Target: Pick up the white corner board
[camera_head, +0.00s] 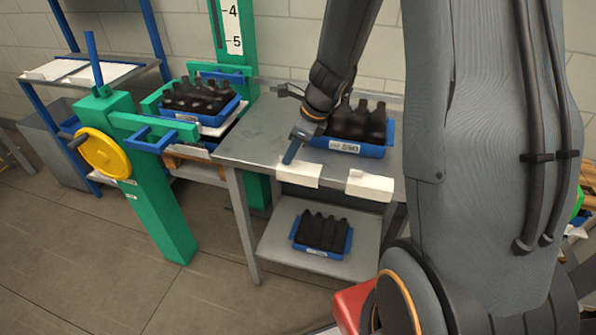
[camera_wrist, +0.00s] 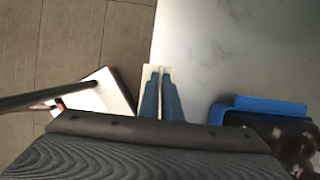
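A white corner board (camera_head: 299,175) lies over the front edge of the steel table. A second white corner board (camera_head: 370,187) lies over the same edge, further right. My gripper (camera_head: 289,160) points down at the left board, its tip at the board's top face. In the wrist view, the two blue fingers of my gripper (camera_wrist: 160,76) are close together, with a narrow gap. Pale board (camera_wrist: 147,70) shows around their tips and in the gap. I cannot tell whether the fingers pinch it or only stand over it.
A blue crate (camera_head: 350,150) of dark bottles stands on the table behind the boards; its rim shows in the wrist view (camera_wrist: 268,105). Another crate (camera_head: 318,249) is on the lower shelf. A green stand with a yellow handwheel (camera_head: 104,152) is at left.

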